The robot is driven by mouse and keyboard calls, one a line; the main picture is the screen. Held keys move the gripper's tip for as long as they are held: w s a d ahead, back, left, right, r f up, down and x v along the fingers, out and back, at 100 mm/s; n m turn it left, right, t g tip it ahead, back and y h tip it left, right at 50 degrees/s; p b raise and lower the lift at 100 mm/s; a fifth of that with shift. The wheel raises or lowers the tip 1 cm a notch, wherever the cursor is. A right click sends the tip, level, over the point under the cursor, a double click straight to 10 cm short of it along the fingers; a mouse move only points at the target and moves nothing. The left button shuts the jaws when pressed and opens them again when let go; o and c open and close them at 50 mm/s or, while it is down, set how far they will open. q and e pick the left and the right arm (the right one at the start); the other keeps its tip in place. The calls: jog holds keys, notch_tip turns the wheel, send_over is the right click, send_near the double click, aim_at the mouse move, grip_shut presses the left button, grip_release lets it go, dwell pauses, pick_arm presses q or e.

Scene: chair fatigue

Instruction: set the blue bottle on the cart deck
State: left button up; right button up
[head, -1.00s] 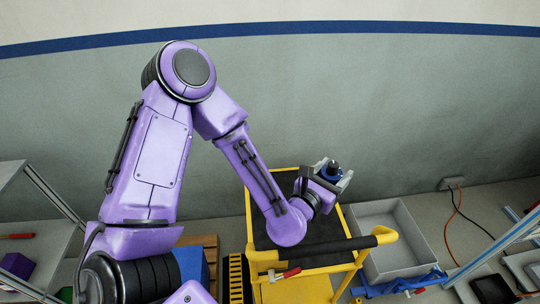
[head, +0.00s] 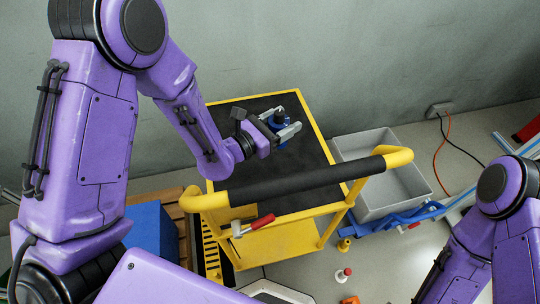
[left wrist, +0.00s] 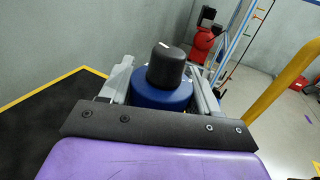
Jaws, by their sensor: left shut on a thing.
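The blue bottle (head: 281,122) with its black cap is between the fingers of my left gripper (head: 284,130), which is shut on it. In the left wrist view the bottle (left wrist: 162,94) stands between the two grey fingers, its black cap toward the camera. The cart has a black deck (head: 290,185) with a yellow rim, and the bottle is over its far part. I cannot tell whether the bottle's base touches the deck. My right arm shows at the lower right of the head view, but its gripper is out of view.
The cart's black-gripped handle (head: 300,178) crosses the near side. A red-handled tool (head: 256,224) is below it. A grey bin (head: 395,195) stands right of the cart, and a blue box (head: 152,235) is at the left. The deck around the bottle looks bare.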

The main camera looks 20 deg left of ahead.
pick_arm(q)
jog(key=shift+d+f, duration=0.15)
jog(key=shift+f, duration=0.55)
notch_tip(320, 180, down, 9)
jog(key=shift+f+b, duration=0.1)
jog(key=shift+b, duration=1.1)
pick_arm(e)
notch_tip(320, 180, down, 3)
jog(key=shift+f, duration=0.15)
pick_arm(q)
jog(key=shift+f, duration=0.15)
jog(key=o, duration=1.4)
jog(key=shift+o, duration=0.2)
pick_arm(e)
jog(key=shift+f, duration=0.1)
pick_arm(q)
jog(key=shift+s, duration=0.25)
jog(key=b+v, duration=0.1)
jog(key=v, duration=1)
jog(key=shift+s+a, duration=0.2)
jog(key=shift+a, duration=0.1)
pick_arm(e)
jog(key=shift+f, duration=0.45)
